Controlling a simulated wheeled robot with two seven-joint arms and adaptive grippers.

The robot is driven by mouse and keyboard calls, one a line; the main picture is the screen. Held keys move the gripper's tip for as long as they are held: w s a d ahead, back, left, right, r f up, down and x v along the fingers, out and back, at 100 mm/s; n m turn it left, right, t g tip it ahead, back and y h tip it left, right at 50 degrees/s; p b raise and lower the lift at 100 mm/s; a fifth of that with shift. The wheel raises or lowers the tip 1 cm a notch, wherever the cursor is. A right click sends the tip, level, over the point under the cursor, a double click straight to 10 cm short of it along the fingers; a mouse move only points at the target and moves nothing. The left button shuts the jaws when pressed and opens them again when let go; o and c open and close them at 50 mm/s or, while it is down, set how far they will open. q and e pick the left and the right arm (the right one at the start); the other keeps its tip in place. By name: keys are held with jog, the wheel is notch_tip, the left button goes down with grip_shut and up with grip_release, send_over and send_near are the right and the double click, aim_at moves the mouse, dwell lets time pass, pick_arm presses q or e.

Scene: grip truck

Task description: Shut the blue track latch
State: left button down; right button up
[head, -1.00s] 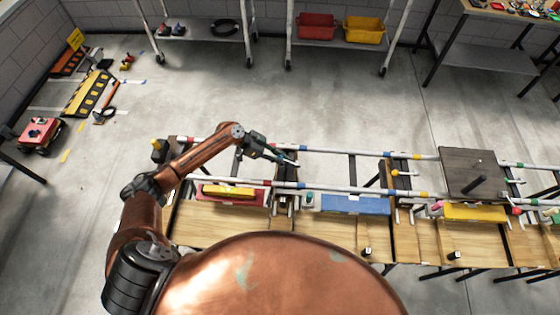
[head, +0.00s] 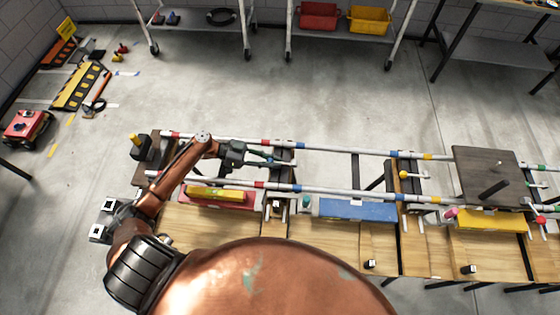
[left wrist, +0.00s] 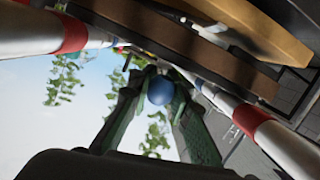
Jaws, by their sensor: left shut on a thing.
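The blue track latch shows as a round blue knob (left wrist: 160,91) in the left wrist view. My left gripper (head: 272,161) reaches in from the left between the two striped rails, at a dark cross-piece. In the left wrist view its two green-grey fingers (left wrist: 157,80) are on either side of the knob, shut on it. In the head view the knob is too small and covered to make out. The latch's bar and catch are hidden by the fingers. My right gripper is out of view.
The far rail (head: 330,149) and near rail (head: 335,190) run close on both sides of my gripper. A yellow-knobbed latch (head: 403,174) and a dark plate (head: 489,176) are to the right. A blue block (head: 357,210) lies on the near bench.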

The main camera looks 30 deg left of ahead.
pick_arm(q)
jog(key=c, duration=1.8)
grip_release()
jog(key=shift+o, duration=0.2)
jog(key=shift+a, duration=0.1)
jog(key=v, duration=1.2)
jog(key=shift+r, duration=0.1)
